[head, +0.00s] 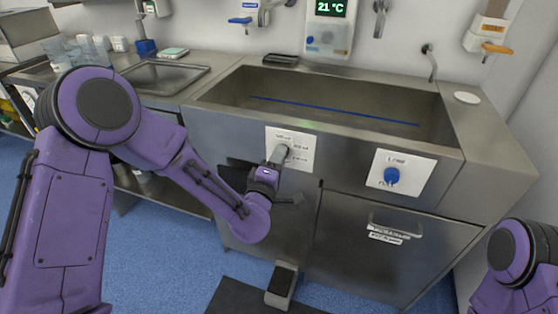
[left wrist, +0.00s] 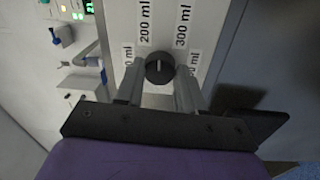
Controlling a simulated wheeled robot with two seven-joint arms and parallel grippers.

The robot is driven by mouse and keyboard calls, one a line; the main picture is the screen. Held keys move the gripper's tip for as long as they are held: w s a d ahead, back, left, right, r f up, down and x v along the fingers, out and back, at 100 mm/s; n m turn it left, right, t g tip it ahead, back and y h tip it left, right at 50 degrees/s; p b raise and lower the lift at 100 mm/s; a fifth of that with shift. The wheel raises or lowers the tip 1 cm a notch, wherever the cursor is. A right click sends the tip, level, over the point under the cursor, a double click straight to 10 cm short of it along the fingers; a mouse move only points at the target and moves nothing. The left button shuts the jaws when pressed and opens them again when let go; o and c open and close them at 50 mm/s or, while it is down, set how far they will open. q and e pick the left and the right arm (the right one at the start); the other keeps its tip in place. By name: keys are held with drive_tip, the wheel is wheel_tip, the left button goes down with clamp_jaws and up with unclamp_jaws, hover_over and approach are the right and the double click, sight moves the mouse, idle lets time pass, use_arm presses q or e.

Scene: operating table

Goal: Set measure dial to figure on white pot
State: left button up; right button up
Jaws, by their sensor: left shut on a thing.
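The measure dial is a black round knob (left wrist: 159,70) on a white label panel (head: 291,149) on the steel sink front. The left wrist view shows "200 ml" (left wrist: 145,22) and "300 ml" (left wrist: 183,34) labels beside it, with others partly covered. A faint light mark on the knob lies between these two labels. My left gripper (head: 279,155) is shut on the dial, one finger on each side, and hides it in the head view. Small white containers (head: 120,44) stand at the back left; I cannot tell which is the white pot or read a figure. My right gripper is out of view.
A second white panel (head: 401,173) with a blue knob sits on the sink front to the right. The long steel basin (head: 330,105) is above, with a drawer handle (head: 396,228) below. A pedal (head: 282,284) stands on the floor mat.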

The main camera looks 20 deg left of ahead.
use_arm(q)
drive_tip(key=shift+w+a+r+m, duration=0.1)
drive_tip(key=shift+r+m, duration=0.05)
drive_tip(key=shift+m, duration=1.6)
drive_tip(key=shift+w+a+r+m, duration=0.1)
drive_tip(key=shift+m, duration=1.65)
drive_tip(key=shift+r, duration=0.1)
drive_tip(key=o, duration=1)
drive_tip(key=shift+o, duration=0.2)
drive_tip(key=shift+s, duration=0.15)
drive_tip(key=shift+f+h, duration=0.2)
drive_tip(key=shift+h, duration=0.2)
drive_tip(key=s, duration=1)
drive_tip(key=shift+s+a+f, duration=0.2)
drive_tip(key=shift+s+a, duration=0.1)
